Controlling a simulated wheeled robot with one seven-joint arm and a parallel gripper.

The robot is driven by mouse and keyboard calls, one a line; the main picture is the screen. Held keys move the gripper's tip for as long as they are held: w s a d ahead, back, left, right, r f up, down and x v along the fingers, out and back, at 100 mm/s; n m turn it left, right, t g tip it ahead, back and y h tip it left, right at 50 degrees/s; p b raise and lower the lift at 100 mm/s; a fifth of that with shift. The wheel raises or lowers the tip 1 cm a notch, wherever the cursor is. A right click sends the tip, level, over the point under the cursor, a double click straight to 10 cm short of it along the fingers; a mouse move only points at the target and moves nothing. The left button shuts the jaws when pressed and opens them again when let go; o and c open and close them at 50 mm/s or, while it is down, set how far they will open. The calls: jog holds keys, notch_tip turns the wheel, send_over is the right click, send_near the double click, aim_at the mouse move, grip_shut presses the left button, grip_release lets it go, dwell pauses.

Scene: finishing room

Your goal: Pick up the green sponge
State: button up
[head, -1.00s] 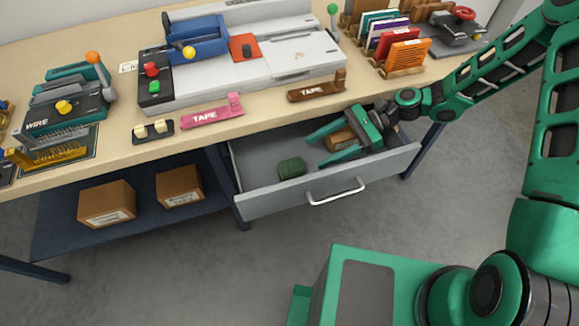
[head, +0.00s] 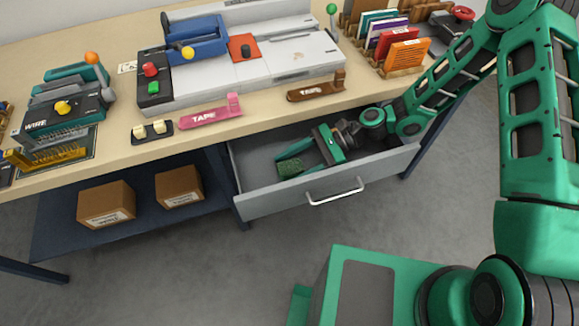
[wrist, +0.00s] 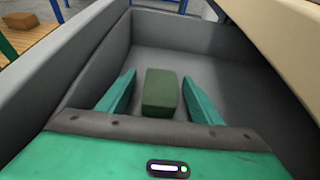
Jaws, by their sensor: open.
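The green sponge (head: 290,168) is a small dark green block lying on the floor of the open grey drawer (head: 250,174). In the wrist view the sponge (wrist: 161,92) sits between the two green fingers, with a gap on each side. My gripper (head: 293,163) is open and empty, low inside the drawer. In the wrist view the gripper (wrist: 158,90) has its fingers on the left and right of the sponge, and neither visibly touches it. In the head view the near finger and the sponge partly overlap.
The drawer's front panel (head: 310,196) and side walls surround my gripper closely. The wooden worktop (head: 265,118) overhangs the back of the drawer. A brown block seen earlier in the drawer is hidden behind my gripper. Cardboard boxes (head: 106,204) stand on the lower shelf.

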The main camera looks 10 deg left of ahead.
jog(key=shift+c, duration=0.6)
jog(key=c, duration=1.1)
jog(key=shift+o, duration=0.2)
jog(key=shift+r, duration=0.15)
